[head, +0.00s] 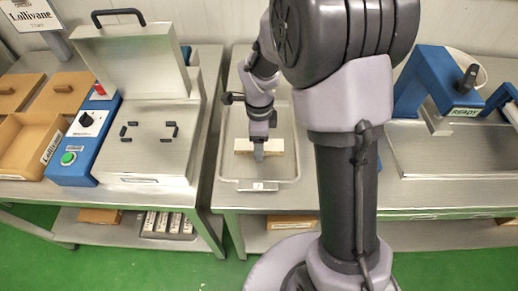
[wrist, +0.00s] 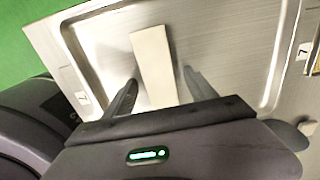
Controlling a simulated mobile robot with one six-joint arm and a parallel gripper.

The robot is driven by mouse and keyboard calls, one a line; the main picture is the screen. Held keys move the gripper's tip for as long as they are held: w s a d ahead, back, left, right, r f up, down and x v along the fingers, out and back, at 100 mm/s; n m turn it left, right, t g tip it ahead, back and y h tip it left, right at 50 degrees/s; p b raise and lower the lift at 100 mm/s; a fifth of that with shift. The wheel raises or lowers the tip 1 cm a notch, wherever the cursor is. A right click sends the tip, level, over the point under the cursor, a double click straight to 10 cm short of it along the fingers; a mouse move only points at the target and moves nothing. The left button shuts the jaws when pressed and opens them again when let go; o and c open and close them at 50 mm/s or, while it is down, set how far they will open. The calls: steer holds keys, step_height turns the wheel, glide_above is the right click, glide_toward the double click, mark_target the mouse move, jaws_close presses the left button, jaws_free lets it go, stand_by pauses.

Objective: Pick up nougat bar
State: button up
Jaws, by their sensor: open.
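The nougat bar (head: 241,146) is a pale cream block lying in a shallow metal tray (head: 228,171). In the wrist view the bar (wrist: 153,62) runs up between my two fingers, and its lower end is hidden behind the gripper body. My gripper (wrist: 160,82) is open, with one dark finger on each side of the bar and a visible gap to each. In the head view my gripper (head: 259,155) points down over the middle of the bar and hides part of it. I cannot tell how high the fingertips are above the tray floor.
A metal press with a raised lid (head: 134,62) and a blue control box (head: 80,150) stands on the left table. Brown boxes (head: 28,145) sit at far left. A blue machine marked READY (head: 437,82) stands at right. The tray's rim surrounds the bar.

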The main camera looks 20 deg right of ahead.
steer(key=shift+r, duration=0.1)
jaws_close()
